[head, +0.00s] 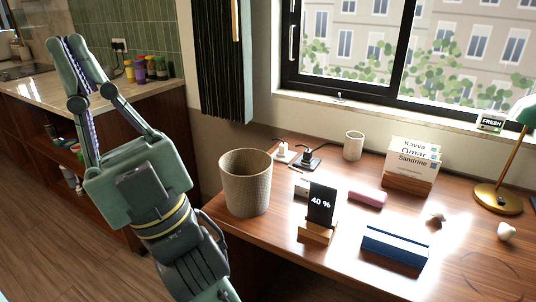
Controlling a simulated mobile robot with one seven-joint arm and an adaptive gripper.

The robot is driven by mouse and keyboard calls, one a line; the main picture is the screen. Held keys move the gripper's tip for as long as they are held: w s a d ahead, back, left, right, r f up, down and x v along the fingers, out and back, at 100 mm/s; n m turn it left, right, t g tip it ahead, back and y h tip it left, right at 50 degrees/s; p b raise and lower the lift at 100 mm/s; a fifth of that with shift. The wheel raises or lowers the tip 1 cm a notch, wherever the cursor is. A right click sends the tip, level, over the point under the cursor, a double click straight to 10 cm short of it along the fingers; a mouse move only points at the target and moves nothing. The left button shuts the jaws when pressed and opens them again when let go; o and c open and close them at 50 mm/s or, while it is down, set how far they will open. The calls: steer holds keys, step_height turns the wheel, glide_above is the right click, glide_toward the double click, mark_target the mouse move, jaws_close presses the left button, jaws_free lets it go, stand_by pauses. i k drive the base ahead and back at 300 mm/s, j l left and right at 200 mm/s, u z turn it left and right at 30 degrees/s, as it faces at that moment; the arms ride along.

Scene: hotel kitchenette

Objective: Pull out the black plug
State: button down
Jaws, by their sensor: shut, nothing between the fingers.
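A black plug (308,154) with a dark cable stands at the back of the wooden desk, in a dark flat socket piece. A white plug (282,149) is just to its left. Another dark plug (119,45) sits in a wall outlet on the green-tiled wall over the kitchen counter, at upper left. My gripper (66,42) is raised at the left, pointing up and away from the desk. Its fingers are shut and empty. In the picture it lies left of the wall outlet and far left of the desk plugs, touching neither.
A woven bin (246,183) stands at the desk's left, near the plugs. A white cup (354,146) is to their right. A phone on a wooden stand (318,231), pink case (368,198), blue box (395,247), card holder (408,182) and lamp (497,198) occupy the desk. Several jars (151,68) line the counter.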

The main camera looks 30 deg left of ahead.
mark_target(307, 159)
steer(key=u, duration=0.7)
steer(key=i+j+z, duration=0.1)
steer(key=j, duration=0.25)
steer(key=i+j+z, duration=0.2)
steer(key=i+j, duration=0.15)
steer(key=j, duration=0.3)
steer(key=i+j, duration=0.1)
steer(key=j, duration=0.3)
steer(key=i+j+z, duration=0.15)
steer(key=j, duration=0.2)
steer(key=i+j+z, duration=0.1)
steer(key=j, duration=0.25)
steer(key=i, duration=0.5)
